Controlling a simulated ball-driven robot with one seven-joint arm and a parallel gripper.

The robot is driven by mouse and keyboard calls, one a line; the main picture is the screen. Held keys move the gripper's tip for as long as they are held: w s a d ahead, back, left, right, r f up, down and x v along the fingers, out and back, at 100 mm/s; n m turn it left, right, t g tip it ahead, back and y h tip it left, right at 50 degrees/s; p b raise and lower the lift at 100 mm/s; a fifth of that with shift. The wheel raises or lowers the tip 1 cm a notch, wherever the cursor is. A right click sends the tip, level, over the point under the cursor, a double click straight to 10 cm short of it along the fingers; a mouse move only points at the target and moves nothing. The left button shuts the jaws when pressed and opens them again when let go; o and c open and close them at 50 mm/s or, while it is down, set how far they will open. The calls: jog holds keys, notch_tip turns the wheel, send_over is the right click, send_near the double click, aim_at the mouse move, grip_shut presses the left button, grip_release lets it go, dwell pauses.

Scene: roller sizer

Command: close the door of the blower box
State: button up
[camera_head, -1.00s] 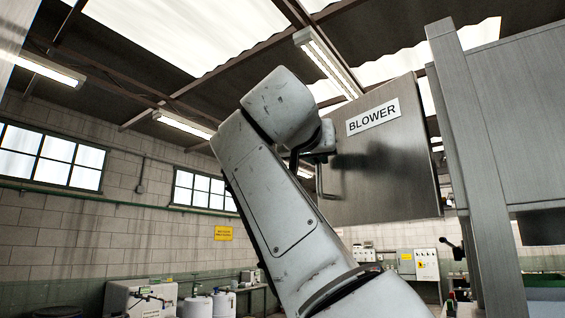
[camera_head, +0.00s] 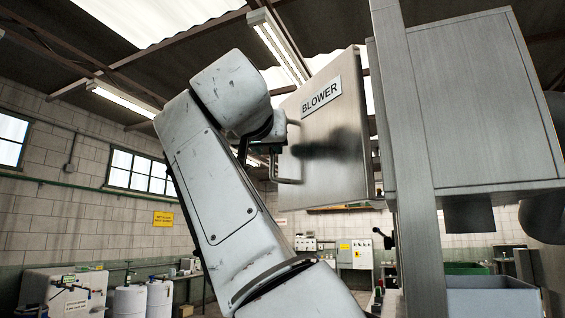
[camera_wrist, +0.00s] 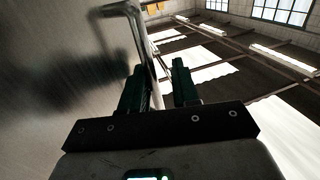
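The blower box (camera_head: 480,100) is a grey metal cabinet at the right of the head view. Its door (camera_head: 345,125), a brushed metal panel with a BLOWER label (camera_head: 321,94), stands open to the left of the box, beyond a grey post. A bent metal bar handle (camera_head: 290,181) is on the door's left part; it also shows in the wrist view (camera_wrist: 143,40). My gripper (camera_head: 279,142) is at the handle. In the wrist view my gripper's fingers (camera_wrist: 160,78) are apart with the handle bar between them. The bar is nearer the left finger, with a gap to the right finger.
A grey upright post (camera_head: 408,190) stands between the door and the box. A green bin (camera_head: 467,268) and a grey bin (camera_head: 490,300) are below the box. White drums (camera_head: 130,300) and a wall cabinet (camera_head: 355,253) are farther back.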

jog(key=shift+s+a, duration=0.25)
jog(key=s+a, duration=0.5)
jog(key=s, duration=0.1)
jog(key=shift+s+a, duration=0.2)
jog(key=shift+a, duration=0.15)
dwell(0.7)
jog(key=shift+r, duration=0.15)
jog(key=shift+a, duration=0.1)
jog(key=s+b, duration=0.3)
jog(key=s, duration=0.4)
jog(key=shift+s, duration=0.2)
dwell(0.4)
